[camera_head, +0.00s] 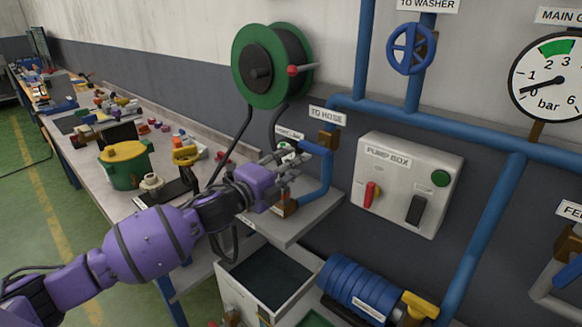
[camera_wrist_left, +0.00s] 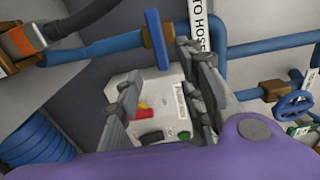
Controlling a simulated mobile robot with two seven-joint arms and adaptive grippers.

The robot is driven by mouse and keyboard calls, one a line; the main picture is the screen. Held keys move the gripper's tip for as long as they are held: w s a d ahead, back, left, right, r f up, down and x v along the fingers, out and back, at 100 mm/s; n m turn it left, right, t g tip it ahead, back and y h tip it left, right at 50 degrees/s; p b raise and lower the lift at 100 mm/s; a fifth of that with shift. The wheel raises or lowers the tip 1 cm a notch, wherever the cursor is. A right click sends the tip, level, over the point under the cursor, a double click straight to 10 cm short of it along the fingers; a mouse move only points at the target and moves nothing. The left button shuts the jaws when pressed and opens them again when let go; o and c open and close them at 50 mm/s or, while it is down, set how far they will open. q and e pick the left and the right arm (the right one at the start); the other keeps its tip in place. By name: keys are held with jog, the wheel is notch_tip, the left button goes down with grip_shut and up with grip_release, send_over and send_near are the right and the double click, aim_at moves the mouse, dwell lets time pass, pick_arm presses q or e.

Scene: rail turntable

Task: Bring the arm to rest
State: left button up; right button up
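My purple left arm reaches in from the lower left in the head view. Its gripper (camera_head: 288,165) is over the near end of the workbench, beside the blue valve lever (camera_head: 314,147) under the "TO HOSE" sign. In the left wrist view the fingers of this gripper (camera_wrist_left: 160,85) are spread with a gap and nothing between them. The blue lever also shows there (camera_wrist_left: 157,40), close to the fingertips; I cannot tell whether they touch. My right arm and gripper are not in view.
The workbench (camera_head: 318,212) carries a green pot with a yellow lid (camera_head: 125,165) and several tools. A hose reel (camera_head: 270,65), blue pipes (camera_head: 470,137) and a pump box (camera_head: 405,185) are on the wall.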

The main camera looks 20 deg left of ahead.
pick_arm(q)
jog(key=shift+s+a, duration=0.1)
jog(key=shift+s, duration=0.2)
